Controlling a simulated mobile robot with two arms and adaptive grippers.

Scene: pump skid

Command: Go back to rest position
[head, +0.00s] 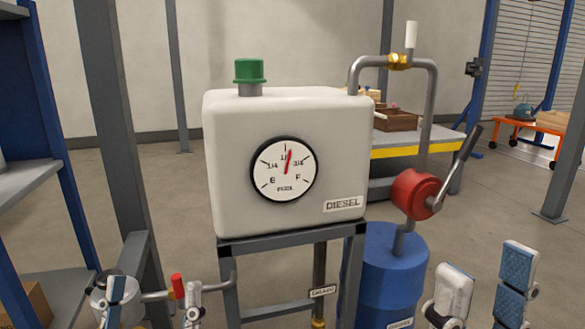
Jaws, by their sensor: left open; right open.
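My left gripper (155,298) is at the bottom left, its two fingers apart and pointing up. A small pipe with a red-tipped handle (178,287) shows between and beside its fingers. I cannot tell whether they touch. My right gripper (483,288) is at the bottom right, with blue-padded fingers apart and nothing visible between them. It is right of the blue barrel (392,275). The rest of both arms is outside the view.
A white diesel tank (235,150) with a green cap (249,70) and a gauge (284,168) stands on a grey frame (270,243). A red hand pump (415,194) tops the barrel. Blue shelving (48,125) is at left.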

